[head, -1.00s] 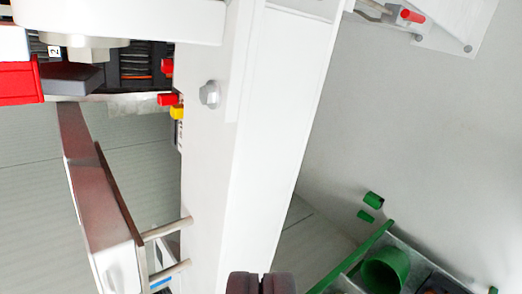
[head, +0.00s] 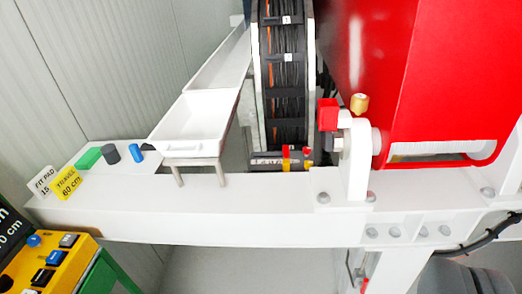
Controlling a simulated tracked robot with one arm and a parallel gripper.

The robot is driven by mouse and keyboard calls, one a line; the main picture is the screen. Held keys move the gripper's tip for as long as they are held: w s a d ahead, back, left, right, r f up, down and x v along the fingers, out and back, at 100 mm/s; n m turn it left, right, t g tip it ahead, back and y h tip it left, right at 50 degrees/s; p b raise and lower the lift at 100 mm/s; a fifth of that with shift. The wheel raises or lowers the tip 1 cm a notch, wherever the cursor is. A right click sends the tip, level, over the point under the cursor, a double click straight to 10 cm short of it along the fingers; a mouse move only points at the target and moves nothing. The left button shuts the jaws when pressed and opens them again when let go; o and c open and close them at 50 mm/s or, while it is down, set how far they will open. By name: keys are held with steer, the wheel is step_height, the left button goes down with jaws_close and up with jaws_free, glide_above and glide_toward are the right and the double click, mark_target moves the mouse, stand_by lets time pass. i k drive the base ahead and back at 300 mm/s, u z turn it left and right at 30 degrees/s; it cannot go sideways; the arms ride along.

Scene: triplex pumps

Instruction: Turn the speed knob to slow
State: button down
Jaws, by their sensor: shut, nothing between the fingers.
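No knob with a readable speed label shows. A yellow control box (head: 50,262) at the lower left, cut by the picture's edge, carries a small round blue knob (head: 34,240) and several blue, black and grey switches. I cannot tell whether that blue knob is the speed knob. My gripper is not in this view.
A white beam (head: 250,222) crosses the middle. A green block (head: 88,158), dark cylinder (head: 110,153), blue piece (head: 136,152) and white tray (head: 195,122) sit along its back. A red housing (head: 440,70) fills the upper right. Grey floor shows below.

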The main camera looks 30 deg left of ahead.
mark_target(34, 240)
steer(key=u, duration=0.4)
steer(key=k, duration=0.4)
steer(key=u, duration=0.8)
steer(key=k, duration=0.9)
steer(key=u, duration=0.7)
steer(key=i, duration=1.3)
steer(key=u, duration=0.4)
